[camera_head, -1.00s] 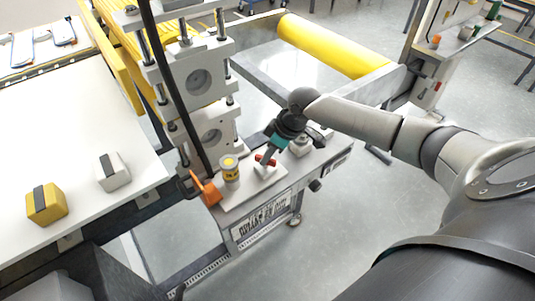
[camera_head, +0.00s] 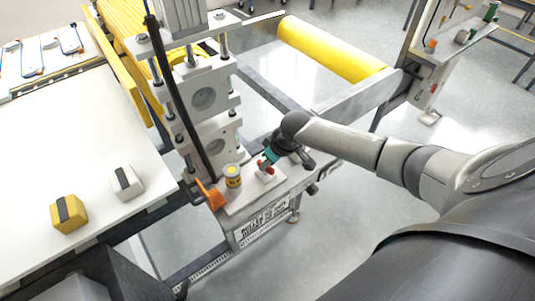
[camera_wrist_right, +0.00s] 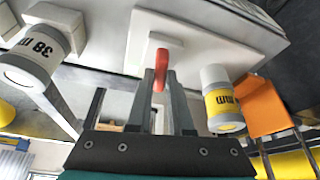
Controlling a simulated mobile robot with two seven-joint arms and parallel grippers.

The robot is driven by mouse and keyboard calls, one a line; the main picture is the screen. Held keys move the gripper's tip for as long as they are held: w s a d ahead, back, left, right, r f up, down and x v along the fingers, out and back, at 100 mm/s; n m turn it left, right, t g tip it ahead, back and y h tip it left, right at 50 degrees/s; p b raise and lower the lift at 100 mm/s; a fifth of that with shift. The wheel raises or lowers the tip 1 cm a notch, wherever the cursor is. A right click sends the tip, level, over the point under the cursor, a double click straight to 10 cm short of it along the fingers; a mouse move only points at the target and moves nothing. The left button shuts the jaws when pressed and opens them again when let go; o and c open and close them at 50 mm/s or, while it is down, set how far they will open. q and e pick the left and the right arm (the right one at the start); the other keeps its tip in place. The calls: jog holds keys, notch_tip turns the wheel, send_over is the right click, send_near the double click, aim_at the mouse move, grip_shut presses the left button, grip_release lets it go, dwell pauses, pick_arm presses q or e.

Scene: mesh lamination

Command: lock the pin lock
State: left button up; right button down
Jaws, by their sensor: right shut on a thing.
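The pin lock shows as a red handle (camera_head: 262,168) on a small white block, on the light plate of the laminating machine. My right gripper (camera_head: 266,162) reaches down to it from the upper right. In the right wrist view the red handle (camera_wrist_right: 160,68) stands between the two fingertips of my right gripper (camera_wrist_right: 160,82), which is shut on it. The white block (camera_wrist_right: 150,52) lies just beyond the fingers. The fingers hide part of the handle. My left gripper is not in view.
A yellow-labelled cylinder (camera_head: 232,177) and an orange part (camera_head: 212,195) stand close on the left of the handle. The roller column (camera_head: 205,97) rises behind. Two blocks lie on the white table (camera_head: 95,150).

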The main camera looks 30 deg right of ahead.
jog(key=shift+a+m+h+p, duration=0.1)
jog(key=shift+m+h+p, duration=0.3)
jog(key=shift+m+p, duration=1.1)
jog(key=c, duration=0.8)
grip_release()
jog(key=shift+r, duration=0.15)
jog(key=p+v, duration=0.1)
jog(key=v, duration=0.4)
jog(key=p+v, duration=0.1)
jog(key=v, duration=0.4)
jog(key=p+v, duration=0.1)
jog(key=v, duration=0.4)
jog(key=shift+s, duration=0.25)
